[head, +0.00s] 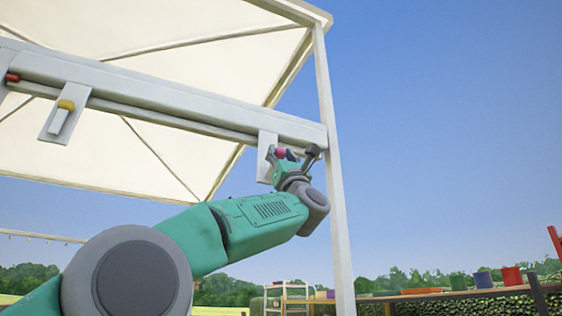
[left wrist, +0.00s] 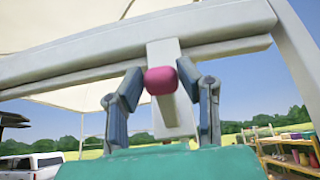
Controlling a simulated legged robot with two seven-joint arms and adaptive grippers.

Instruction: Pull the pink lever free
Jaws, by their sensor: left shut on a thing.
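The pink lever (head: 280,153) is on a pale plate (head: 263,160) near the right end of the overhead white beam. In the left wrist view its rounded pink end (left wrist: 160,80) faces the camera, in front of the upright plate (left wrist: 166,53). My left gripper (head: 291,155) is raised to the beam and shut on the pink lever, with one finger on each side of it. The fingers and wrist hide part of the lever in the head view. My right gripper is in neither view.
A yellow-topped lever (head: 66,104) and a red one (head: 12,77) are farther left along the beam (head: 170,97). A white post (head: 333,180) stands close right of my gripper. A shelf with pots (head: 480,292) is at lower right. Open sky fills the right.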

